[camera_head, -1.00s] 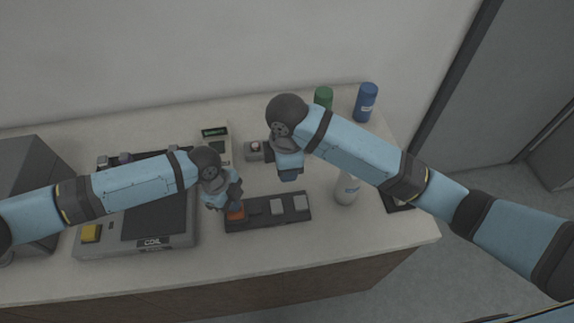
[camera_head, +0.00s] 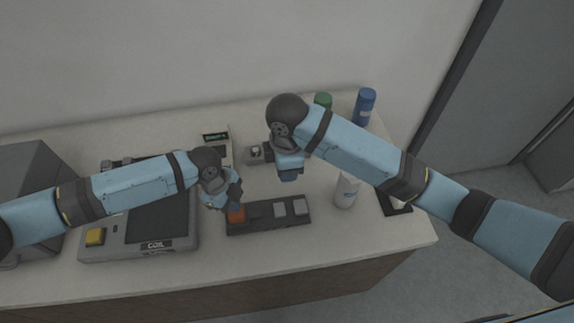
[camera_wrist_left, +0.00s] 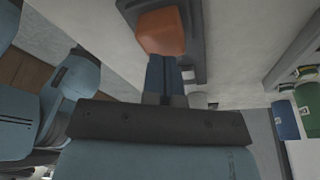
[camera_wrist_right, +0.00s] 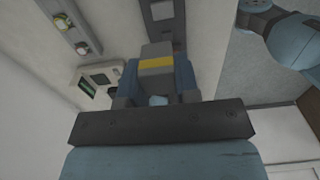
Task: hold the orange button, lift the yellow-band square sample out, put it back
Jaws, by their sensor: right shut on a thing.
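The orange button (camera_head: 237,214) is at the left end of a dark strip panel (camera_head: 262,227). My left gripper (camera_head: 236,198) is over the button, its fingers together and at the button; in the left wrist view the fingertips (camera_wrist_left: 164,62) meet the orange button (camera_wrist_left: 162,32). Whether it is pressed down cannot be told. My right gripper (camera_wrist_right: 157,80) is shut on the yellow-band square sample (camera_wrist_right: 157,63), a grey block with a yellow stripe. In the head view the right gripper (camera_head: 290,174) is behind the panel, apparently in the air; the sample is hidden there.
The panel has several grey squares (camera_head: 299,208) at its right. A white bottle (camera_head: 346,192) stands right of it. The COIL device (camera_head: 117,250) with a yellow button (camera_head: 95,237) is at left. A small grey box (camera_head: 252,155), green (camera_head: 323,100) and blue (camera_head: 365,106) bottles are behind.

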